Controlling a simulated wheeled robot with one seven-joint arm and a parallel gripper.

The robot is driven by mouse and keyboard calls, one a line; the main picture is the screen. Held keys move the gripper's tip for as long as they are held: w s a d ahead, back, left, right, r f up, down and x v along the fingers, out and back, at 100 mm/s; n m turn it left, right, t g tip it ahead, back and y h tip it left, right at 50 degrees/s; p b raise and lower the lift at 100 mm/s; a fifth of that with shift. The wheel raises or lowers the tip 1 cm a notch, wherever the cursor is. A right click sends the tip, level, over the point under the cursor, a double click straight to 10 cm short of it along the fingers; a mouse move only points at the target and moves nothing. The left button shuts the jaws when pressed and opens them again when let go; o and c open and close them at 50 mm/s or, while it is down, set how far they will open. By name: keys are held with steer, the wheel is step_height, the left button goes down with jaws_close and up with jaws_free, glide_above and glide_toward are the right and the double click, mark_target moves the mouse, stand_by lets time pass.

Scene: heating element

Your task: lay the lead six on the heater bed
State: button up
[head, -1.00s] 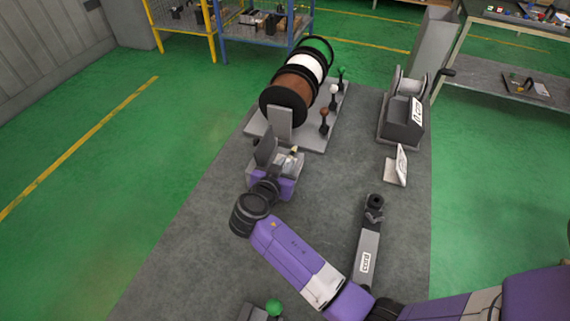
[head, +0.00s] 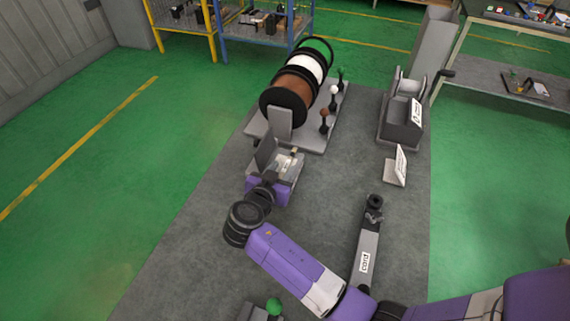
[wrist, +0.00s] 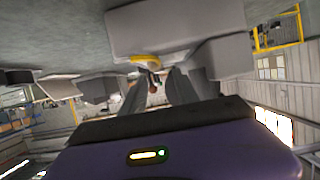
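My gripper (wrist: 160,78) is at the grey stand in front of the spools. In the wrist view its two grey fingers stand apart, with background showing in the gap. A small yellow piece (wrist: 147,61) lies just beyond the fingertips against a grey block (wrist: 165,30). In the head view a pale yellowish piece (head: 294,151) shows on the grey stand (head: 264,152), beyond my purple gripper body. I cannot tell whether this piece is lead six or which part is the heater bed. My gripper body hides the stand's near side.
A rack of brown and white spools (head: 292,84) stands just behind, with ball-topped levers (head: 325,113) on its right. A grey winder (head: 403,115) and a small sign (head: 398,165) stand to the right.

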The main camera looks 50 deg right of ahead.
steer(key=p+v, duration=0.1)
steer(key=v, duration=0.8)
stand_by(0.3)
